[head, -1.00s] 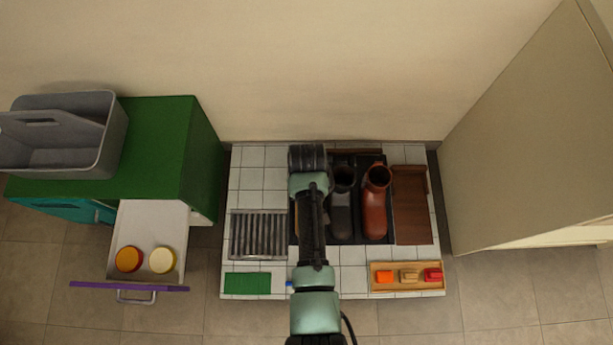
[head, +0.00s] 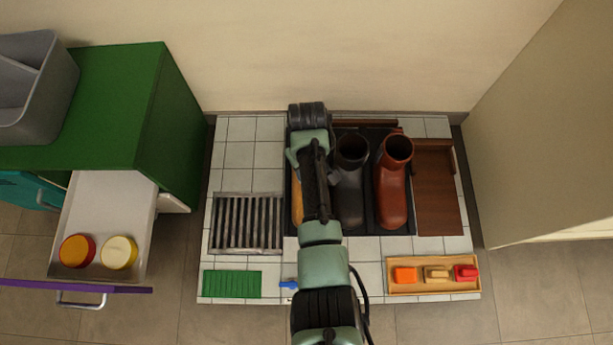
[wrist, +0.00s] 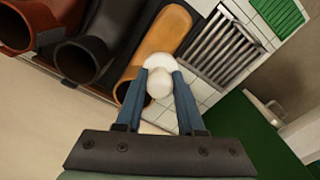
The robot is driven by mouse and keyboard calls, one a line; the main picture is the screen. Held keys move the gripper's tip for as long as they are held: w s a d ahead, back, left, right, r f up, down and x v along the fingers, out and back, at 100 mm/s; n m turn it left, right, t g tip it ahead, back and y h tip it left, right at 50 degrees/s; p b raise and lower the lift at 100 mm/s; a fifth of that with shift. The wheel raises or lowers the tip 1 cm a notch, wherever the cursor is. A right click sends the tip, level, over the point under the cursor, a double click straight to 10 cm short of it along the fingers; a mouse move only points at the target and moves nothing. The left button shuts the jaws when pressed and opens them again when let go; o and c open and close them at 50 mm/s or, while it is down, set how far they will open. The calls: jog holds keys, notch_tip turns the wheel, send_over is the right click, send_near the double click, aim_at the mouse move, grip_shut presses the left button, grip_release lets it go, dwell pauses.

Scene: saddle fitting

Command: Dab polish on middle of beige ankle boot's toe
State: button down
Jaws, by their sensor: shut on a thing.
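The beige ankle boot shows as a tan-orange boot (wrist: 163,42) in the wrist view, lying beside the black boot. In the head view only a strip of the tan boot (head: 297,205) shows; my arm hides the rest. My gripper (wrist: 159,73) is shut on a white round-knobbed applicator (wrist: 159,86). The applicator is over or beside the tan boot's shaft, close to the slatted grate; I cannot tell whether it touches the boot. Its far end is partly hidden. The gripper's fingers are hidden in the head view.
A black boot (head: 348,190) and a red-brown boot (head: 392,190) stand on the dark tray. A small tray (head: 390,288) holds coloured pieces. An open drawer (head: 112,205) holds two round tins.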

jog(key=shift+n, duration=0.5)
jog(key=f+b, duration=0.2)
jog(key=w+f+b, duration=0.1)
jog(key=f, duration=0.1)
jog(key=f+b, duration=0.2)
jog(key=shift+w+a+f+b, duration=0.1)
jog(key=shift+w+a+b, duration=0.05)
jog(key=shift+w+b, duration=0.2)
notch_tip(320, 180, down, 6)
jog(key=b, duration=0.6)
jog(key=shift+f+b, duration=0.65)
jog(key=shift+f, duration=0.2)
jog(key=shift+s+r+p, duration=0.2)
jog(key=shift+p, duration=0.35)
jog(key=shift+s+r+p, duration=0.1)
jog(key=shift+s+p, duration=0.75)
jog(key=shift+p, duration=0.35)
jog(key=shift+s+p, duration=0.5)
jog(key=shift+s, duration=0.05)
jog(key=s+p, duration=0.2)
jog(key=shift+s+p, duration=0.15)
jog(key=shift+p, duration=0.25)
jog(key=shift+s+f+p, duration=0.25)
jog(key=shift+s+p, duration=0.1)
jog(key=shift+s, duration=0.1)
